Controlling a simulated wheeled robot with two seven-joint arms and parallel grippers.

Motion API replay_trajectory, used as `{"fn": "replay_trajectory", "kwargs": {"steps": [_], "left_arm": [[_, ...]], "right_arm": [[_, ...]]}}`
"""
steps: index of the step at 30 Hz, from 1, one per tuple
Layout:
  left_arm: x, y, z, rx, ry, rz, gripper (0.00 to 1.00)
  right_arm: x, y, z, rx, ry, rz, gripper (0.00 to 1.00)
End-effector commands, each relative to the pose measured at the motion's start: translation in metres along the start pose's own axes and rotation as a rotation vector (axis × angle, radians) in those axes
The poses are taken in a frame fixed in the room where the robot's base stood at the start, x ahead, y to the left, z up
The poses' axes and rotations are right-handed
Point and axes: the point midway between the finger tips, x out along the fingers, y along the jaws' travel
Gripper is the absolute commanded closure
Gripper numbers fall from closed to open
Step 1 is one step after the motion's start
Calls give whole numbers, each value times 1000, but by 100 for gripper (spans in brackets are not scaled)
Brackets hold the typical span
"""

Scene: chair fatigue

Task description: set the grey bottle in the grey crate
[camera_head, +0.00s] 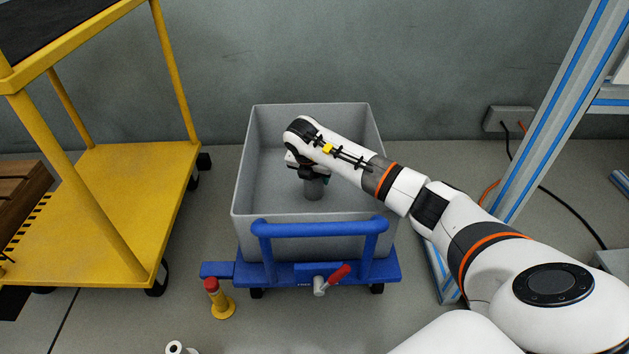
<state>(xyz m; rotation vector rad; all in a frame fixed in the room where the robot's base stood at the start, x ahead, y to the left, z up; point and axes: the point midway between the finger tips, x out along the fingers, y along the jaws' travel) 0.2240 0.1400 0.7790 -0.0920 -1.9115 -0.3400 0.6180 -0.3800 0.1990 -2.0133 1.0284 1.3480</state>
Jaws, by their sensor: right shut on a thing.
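The grey crate (262,187) is an open box standing on a blue wheeled base in the middle of the head view. My right arm reaches in from the right, and my right gripper (308,175) is inside the crate's outline, pointing down. It is shut on the grey bottle (314,190), which hangs below it, roughly upright. The upper part of the bottle is hidden by the gripper and wrist. I cannot tell whether the bottle's base touches the crate floor. My left gripper is not in view.
A blue handle (318,229) runs along the crate's near side. A yellow cart (130,190) stands at the left. A small yellow post with a red top (220,299) stands on the floor in front. A blue-striped frame (556,110) and cables are at the right.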

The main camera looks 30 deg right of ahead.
Motion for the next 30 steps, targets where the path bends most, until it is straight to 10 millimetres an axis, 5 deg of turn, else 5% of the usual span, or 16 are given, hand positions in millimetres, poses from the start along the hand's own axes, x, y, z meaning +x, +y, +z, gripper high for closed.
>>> {"fn": "replay_trajectory", "kwargs": {"steps": [8, 9, 13, 23, 30], "left_arm": [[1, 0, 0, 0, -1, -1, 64], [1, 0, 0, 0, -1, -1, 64], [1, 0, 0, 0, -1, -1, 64], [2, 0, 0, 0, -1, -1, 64], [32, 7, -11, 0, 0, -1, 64]], "right_arm": [[0, 0, 0, 0, 1, -2, 89], [2, 0, 1, -1, -1, 0, 50], [1, 0, 1, -1, -1, 0, 30], [-2, 0, -1, -1, -1, -1, 30], [-40, -1, -4, -3, 0, -3, 30]]}}
